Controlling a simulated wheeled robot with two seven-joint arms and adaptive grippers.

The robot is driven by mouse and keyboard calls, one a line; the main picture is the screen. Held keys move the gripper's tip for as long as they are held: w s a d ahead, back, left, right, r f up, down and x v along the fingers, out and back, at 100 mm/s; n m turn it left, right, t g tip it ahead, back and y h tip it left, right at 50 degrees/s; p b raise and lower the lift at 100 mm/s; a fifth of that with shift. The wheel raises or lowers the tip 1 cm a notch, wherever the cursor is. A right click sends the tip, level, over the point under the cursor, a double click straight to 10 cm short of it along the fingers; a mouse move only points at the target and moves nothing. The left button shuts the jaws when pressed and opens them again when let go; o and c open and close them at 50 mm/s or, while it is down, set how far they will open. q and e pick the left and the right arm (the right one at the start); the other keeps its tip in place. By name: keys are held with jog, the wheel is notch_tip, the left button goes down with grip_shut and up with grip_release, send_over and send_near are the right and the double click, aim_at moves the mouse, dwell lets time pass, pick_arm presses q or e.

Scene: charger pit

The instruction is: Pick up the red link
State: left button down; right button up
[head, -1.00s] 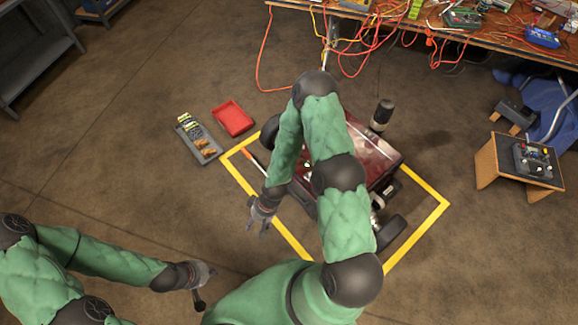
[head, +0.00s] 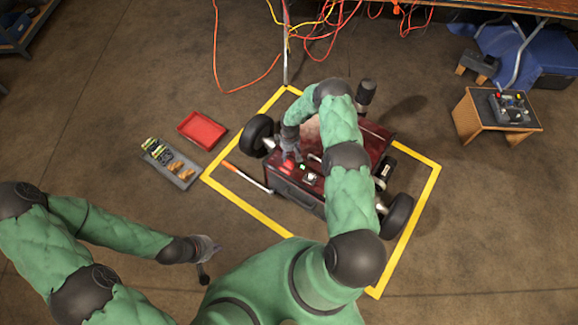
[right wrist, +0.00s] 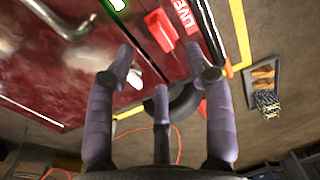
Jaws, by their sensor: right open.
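The red link (head: 287,167) is a small bright red block on the top panel of the dark red wheeled machine (head: 345,128), near its front left. It also shows in the right wrist view as a red block (right wrist: 161,30), just beyond my fingertips. My right gripper (head: 292,153) is above the panel, beside the link. In the right wrist view my right gripper (right wrist: 158,68) has its fingers spread with nothing between them. My left gripper (head: 207,257) hangs over bare floor at the lower left, and its opening is too small to judge.
The machine stands inside a yellow floor outline (head: 240,208). A red tray (head: 203,131) and a grey tray (head: 183,176) with small parts lie to its left. A white and a green-lit part sit near the link. A wooden stand with a control box (head: 510,108) is at the right.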

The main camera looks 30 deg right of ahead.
aim_at(289, 165)
jog(key=shift+f, duration=0.65)
jog(key=shift+s+f+b, duration=0.2)
jog(key=shift+f+b, duration=1.4)
jog(key=shift+f, duration=1.05)
jog(key=shift+r, duration=0.1)
grip_shut()
